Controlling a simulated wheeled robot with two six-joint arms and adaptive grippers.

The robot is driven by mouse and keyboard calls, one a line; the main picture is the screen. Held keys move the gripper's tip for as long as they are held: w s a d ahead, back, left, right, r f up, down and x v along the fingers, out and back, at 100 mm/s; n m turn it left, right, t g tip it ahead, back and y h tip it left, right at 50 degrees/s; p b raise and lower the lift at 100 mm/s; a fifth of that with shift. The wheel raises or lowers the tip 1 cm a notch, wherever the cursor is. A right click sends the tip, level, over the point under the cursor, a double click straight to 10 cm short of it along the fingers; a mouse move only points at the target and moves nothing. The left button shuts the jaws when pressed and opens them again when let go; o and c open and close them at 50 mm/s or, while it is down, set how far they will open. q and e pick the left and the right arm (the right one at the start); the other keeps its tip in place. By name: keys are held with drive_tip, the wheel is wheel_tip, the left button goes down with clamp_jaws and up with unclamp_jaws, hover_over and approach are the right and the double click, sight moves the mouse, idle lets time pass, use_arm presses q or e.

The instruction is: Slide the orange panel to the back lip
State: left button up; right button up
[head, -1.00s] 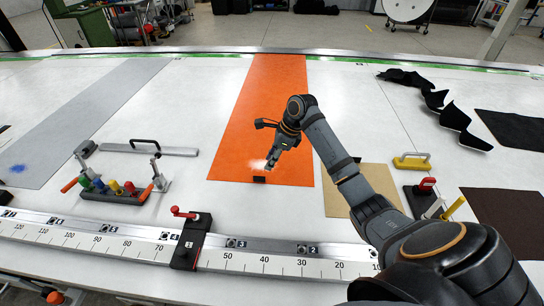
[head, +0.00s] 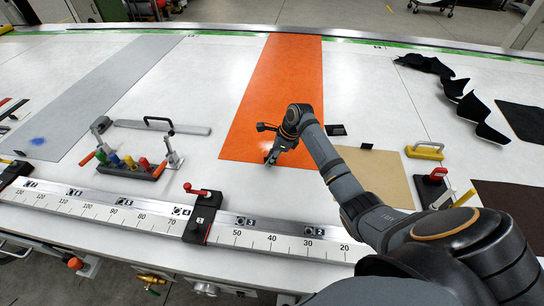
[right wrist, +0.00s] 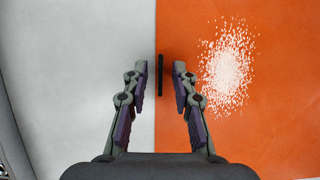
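The orange panel (head: 282,82) lies flat on the white table as a long strip running to the back rail. I cannot tell whether its far edge touches the back lip (head: 225,30). My right gripper (head: 270,160) is over the panel's near end. In the right wrist view the gripper (right wrist: 160,72) is open, with a thin black tab (right wrist: 161,75) between its fingers, apart from both. The tab stands at the edge of the orange panel (right wrist: 285,90); in the head view the gripper hides it. A white speckled patch (right wrist: 232,65) marks the panel. My left gripper is not in view.
A grey strip (head: 110,90) lies to the left, with a toggle-clamp fixture (head: 130,165) by it. A tan panel (head: 372,175) and a yellow-handled block (head: 425,150) are on the right. A ruler rail (head: 120,210) with a red-handled stop (head: 203,215) runs along the front.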

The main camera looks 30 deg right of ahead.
clamp_jaws()
drive_tip(key=shift+o, duration=1.3)
unclamp_jaws()
drive_tip(key=v, duration=1.2)
drive_tip(key=shift+w, duration=0.1)
